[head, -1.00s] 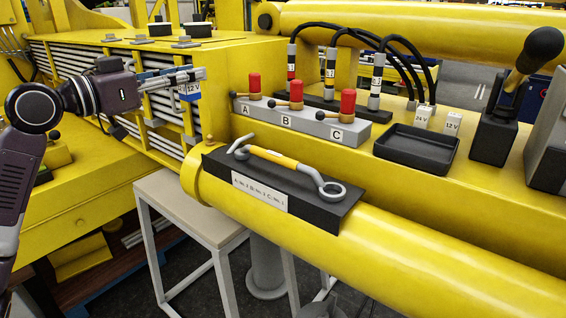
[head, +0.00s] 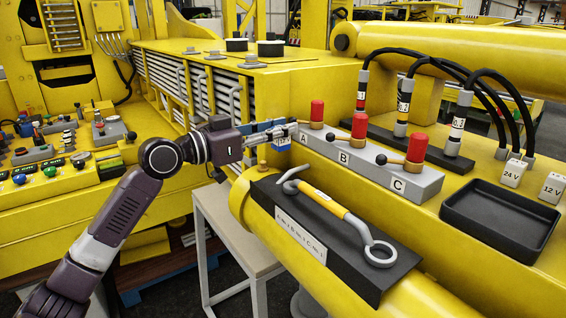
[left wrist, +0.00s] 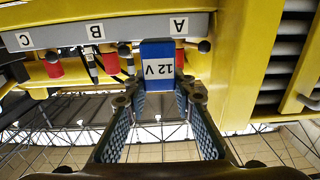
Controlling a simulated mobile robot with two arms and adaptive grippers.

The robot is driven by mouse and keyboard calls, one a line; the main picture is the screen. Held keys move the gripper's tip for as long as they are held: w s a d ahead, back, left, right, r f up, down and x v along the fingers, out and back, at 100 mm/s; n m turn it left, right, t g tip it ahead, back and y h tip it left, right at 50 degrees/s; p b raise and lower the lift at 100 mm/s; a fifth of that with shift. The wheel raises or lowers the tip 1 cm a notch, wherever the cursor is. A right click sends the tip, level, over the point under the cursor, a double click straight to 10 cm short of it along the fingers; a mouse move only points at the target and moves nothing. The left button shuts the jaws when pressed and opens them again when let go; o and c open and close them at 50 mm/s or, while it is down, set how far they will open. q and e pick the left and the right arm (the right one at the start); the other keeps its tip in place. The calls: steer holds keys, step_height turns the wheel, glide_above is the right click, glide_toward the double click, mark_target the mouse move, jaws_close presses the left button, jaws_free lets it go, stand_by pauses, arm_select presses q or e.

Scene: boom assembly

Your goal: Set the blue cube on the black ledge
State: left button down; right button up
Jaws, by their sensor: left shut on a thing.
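The blue cube (head: 282,142) is between the fingertips of my left gripper (head: 284,133), beside the A end of the grey lever block. The left wrist view shows the cube (left wrist: 157,52) with an upside-down white "12 V" label, my left gripper (left wrist: 158,95) shut on it. A black block (head: 376,284), which may be the ledge, sits on the yellow cylinder to the right of and below the gripper. My right gripper is not in view.
The grey block (head: 345,172) bears red-topped levers marked A, B and C. Behind it, black cables rise from a black base (head: 410,138).

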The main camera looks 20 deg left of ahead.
mark_target(281, 149)
arm_select(q)
step_height(281, 149, down, 5)
steer(key=shift+d+r+p, duration=0.1)
steer(key=shift+r+p, duration=0.05)
steer(key=shift+p, duration=0.15)
steer(key=shift+f, duration=0.25)
step_height(281, 149, down, 4)
steer(key=shift+r+p, duration=0.1)
steer(key=shift+p, duration=0.2)
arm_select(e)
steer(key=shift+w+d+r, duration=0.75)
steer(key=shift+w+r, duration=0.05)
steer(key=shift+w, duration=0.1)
arm_select(q)
steer(key=c, duration=1.7)
jaws_free()
steer(key=shift+o, duration=0.4)
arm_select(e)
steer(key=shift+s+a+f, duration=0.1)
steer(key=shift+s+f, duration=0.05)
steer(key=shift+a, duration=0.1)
